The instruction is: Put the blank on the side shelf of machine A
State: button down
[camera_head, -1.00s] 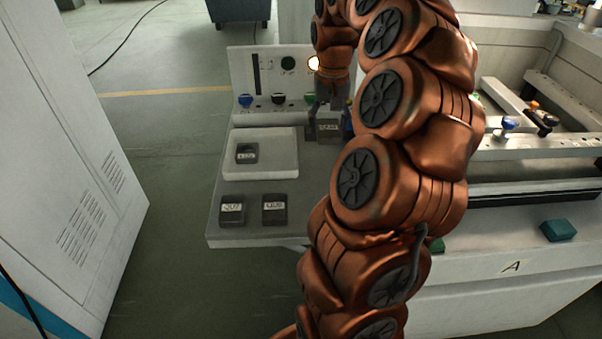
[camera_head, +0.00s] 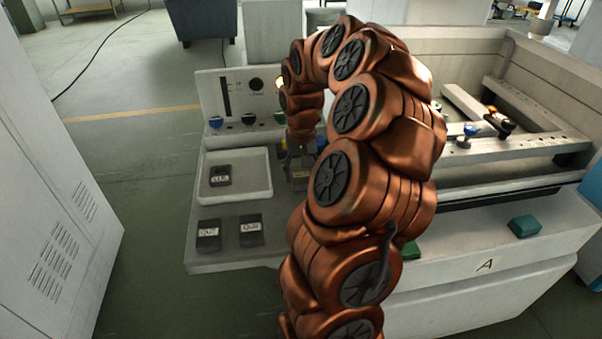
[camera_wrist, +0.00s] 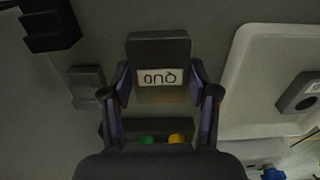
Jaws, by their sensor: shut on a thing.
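My gripper (camera_head: 299,165) is shut on a dark blank (camera_wrist: 159,48) with a white label. In the wrist view the gripper (camera_wrist: 163,92) has one finger on each side of it. In the head view the held blank (camera_head: 301,178) is partly hidden by my arm. It is over the grey side shelf (camera_head: 196,240) of machine A (camera_head: 515,262), right of the white tray (camera_head: 262,193). I cannot tell whether it touches the shelf.
One dark blank (camera_head: 220,176) lies in the tray; two more, the left (camera_head: 208,235) and right (camera_head: 251,230), lie in front of it. A control panel (camera_head: 212,90) with knobs stands behind. Green (camera_wrist: 147,139) and yellow (camera_wrist: 177,138) knobs show in the wrist view.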

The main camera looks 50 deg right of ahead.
aim_at(301, 175)
jog(key=shift+f, duration=0.5)
jog(key=shift+f, duration=0.2)
jog(key=shift+c, duration=1.4)
grip_release()
jog(key=shift+r, duration=0.1)
notch_tip(301, 175, up, 12)
jog(key=b, duration=0.2)
